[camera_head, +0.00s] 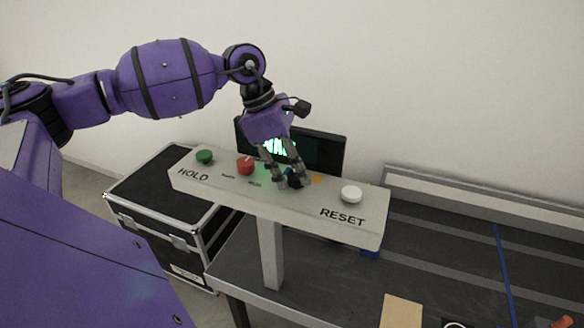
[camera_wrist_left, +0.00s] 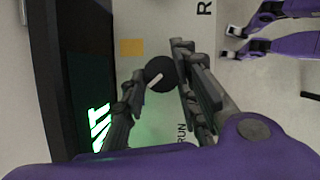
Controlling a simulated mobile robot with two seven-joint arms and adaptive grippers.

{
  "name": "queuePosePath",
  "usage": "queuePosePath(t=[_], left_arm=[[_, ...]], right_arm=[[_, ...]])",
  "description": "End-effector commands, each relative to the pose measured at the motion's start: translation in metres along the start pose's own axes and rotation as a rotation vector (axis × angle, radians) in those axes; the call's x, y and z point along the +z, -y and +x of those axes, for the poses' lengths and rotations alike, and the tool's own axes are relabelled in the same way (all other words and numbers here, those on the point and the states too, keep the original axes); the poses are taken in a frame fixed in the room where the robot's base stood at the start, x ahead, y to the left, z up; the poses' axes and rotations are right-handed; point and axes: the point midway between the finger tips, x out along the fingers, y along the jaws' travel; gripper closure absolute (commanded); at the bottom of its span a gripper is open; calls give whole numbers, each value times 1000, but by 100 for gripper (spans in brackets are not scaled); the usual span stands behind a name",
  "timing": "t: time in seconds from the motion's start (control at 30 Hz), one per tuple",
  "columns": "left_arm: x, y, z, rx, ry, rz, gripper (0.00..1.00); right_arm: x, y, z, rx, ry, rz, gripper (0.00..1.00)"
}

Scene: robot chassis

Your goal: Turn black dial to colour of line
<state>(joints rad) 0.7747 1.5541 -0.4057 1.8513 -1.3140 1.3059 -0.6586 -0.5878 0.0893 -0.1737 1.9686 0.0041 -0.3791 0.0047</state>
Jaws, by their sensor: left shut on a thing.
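The black dial (camera_wrist_left: 160,72) sits on the pale control panel (camera_head: 225,182). Its white pointer line slants to the lower left in the left wrist view. My left gripper (camera_wrist_left: 157,66) points down at the panel, one finger on each side of the dial, and is shut on it. In the head view the left gripper (camera_head: 290,184) largely hides the dial. An orange square (camera_wrist_left: 132,47) is printed near the dial. A blue line (camera_head: 505,272) runs across the dark table at right. My right gripper (camera_wrist_left: 238,42) shows at the wrist view's upper right, its fingers apart.
The panel carries a green button (camera_head: 204,157), a red knob (camera_head: 245,167) and a white RESET button (camera_head: 351,194). A black screen (camera_head: 325,151) with green lettering stands close behind my left gripper. A black case (camera_head: 150,198) stands at left. A tan piece (camera_head: 401,311) lies on the table.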

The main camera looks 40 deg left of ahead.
Motion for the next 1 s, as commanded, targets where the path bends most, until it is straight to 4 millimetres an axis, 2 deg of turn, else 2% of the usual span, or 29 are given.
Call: queuePosePath(t=[0.03,0.37,0.4,0.5,1.0], left_arm=[[3,-6,-5,22,7,-1,98],[3,-6,-6,25,7,-3,98],[3,-7,-6,25,7,-2,69],[3,-6,-6,23,7,-2,60],[1,-2,-3,10,3,-3,60]], right_arm=[[0,0,0,0,0,0,100],[0,0,0,2,0,3,100],[0,0,0,2,0,4,100],[0,0,0,3,0,7,100],[2,-1,-1,3,2,2,100]])
